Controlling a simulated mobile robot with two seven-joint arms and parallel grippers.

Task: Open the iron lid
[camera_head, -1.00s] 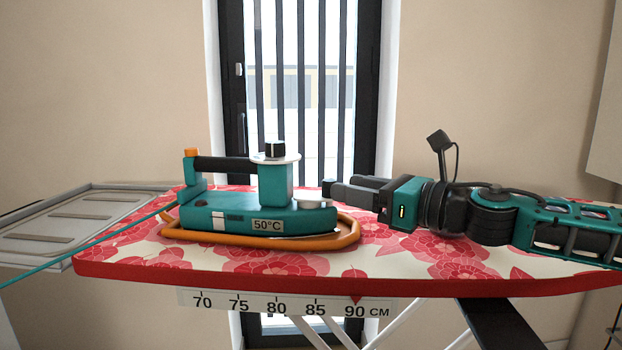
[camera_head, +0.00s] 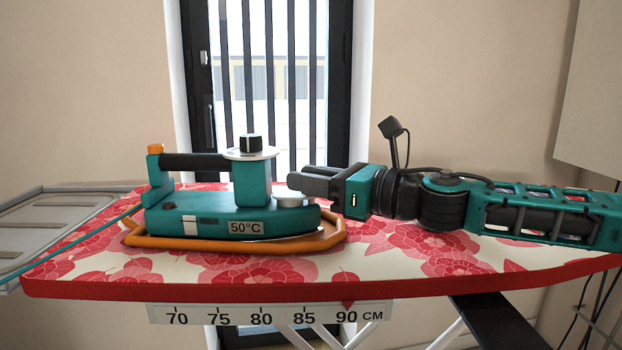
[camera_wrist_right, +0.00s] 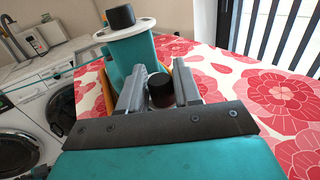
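My left gripper is not in view.
The ironing board (camera_head: 440,265) has a red floral cover and a centimetre scale (camera_head: 270,314) below its front edge. A teal cord (camera_head: 70,248) runs left from the iron. A grey rack (camera_head: 60,215) is at the left end. Washing machines (camera_wrist_right: 50,95) show in the wrist view.

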